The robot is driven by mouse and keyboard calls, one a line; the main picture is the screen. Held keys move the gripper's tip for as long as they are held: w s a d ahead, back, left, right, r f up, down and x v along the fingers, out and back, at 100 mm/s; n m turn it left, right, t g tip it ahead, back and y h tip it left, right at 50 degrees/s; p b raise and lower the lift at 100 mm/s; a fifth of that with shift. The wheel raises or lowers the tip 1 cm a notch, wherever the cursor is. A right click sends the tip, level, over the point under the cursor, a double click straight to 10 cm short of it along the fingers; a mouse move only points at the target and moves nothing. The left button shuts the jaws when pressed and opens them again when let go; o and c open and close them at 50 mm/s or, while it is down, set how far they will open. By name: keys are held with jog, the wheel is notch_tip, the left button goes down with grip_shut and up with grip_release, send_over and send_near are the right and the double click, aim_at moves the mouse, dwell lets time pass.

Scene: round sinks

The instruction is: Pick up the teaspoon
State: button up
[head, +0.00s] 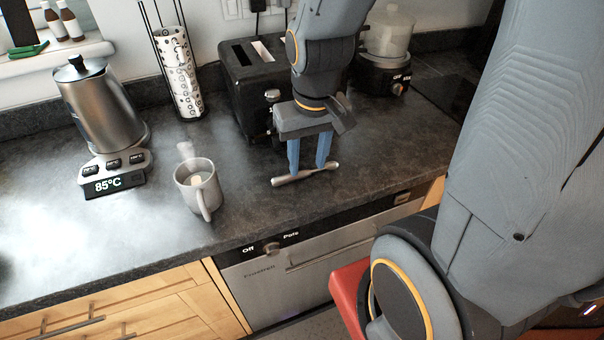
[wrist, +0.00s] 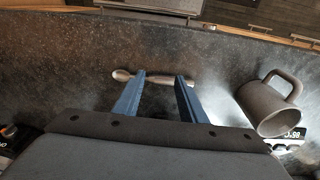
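The metal teaspoon (head: 305,175) lies on the dark worktop below my gripper (head: 307,167). In the wrist view the teaspoon (wrist: 159,79) runs crosswise, its bowl at the left and its handle end past the right finger. My gripper (wrist: 160,75) points down with its two blue fingers apart, spread along the spoon's length. The fingers cover parts of the spoon in the wrist view, and its middle shows between them. I cannot tell whether the fingertips touch the spoon or the worktop.
A grey mug (head: 199,188) stands left of my gripper; it shows at the right in the wrist view (wrist: 264,104). A black toaster (head: 254,85) is close behind my gripper. A kettle (head: 97,105) stands far left. The worktop's front edge is near the spoon.

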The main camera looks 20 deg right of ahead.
aim_at(306, 170)
jog(key=m, duration=0.4)
jog(key=shift+w+d+r+g+y, duration=0.1)
jog(key=shift+d+g+y, duration=0.3)
jog(key=m, duration=0.3)
jog(key=shift+w+d+r+m+y+p, duration=0.2)
jog(key=shift+m+y+p, duration=0.1)
jog(key=shift+m, duration=0.1)
jog(key=m, duration=0.2)
jog(key=m+y, duration=0.1)
jog(key=shift+w+r+g, duration=0.2)
jog(key=shift+w+g, duration=0.05)
jog(key=shift+g, duration=0.05)
jog(key=m, duration=0.2)
jog(key=w+r+m+y, duration=0.1)
jog(key=m, duration=0.2)
jog(key=shift+w, duration=0.2)
jog(key=shift+w+a+r+m+y+p, duration=0.15)
jog(key=shift+w+m+y, duration=0.1)
jog(key=shift+m, duration=0.25)
jog(key=shift+w+d+r+m+y+p, duration=0.15)
jog(key=shift+m+y, duration=0.1)
jog(key=shift+m, duration=0.25)
jog(key=shift+p+x, duration=0.55)
jog(key=shift+x, duration=3.4)
jog(key=shift+s, duration=0.15)
grip_shut()
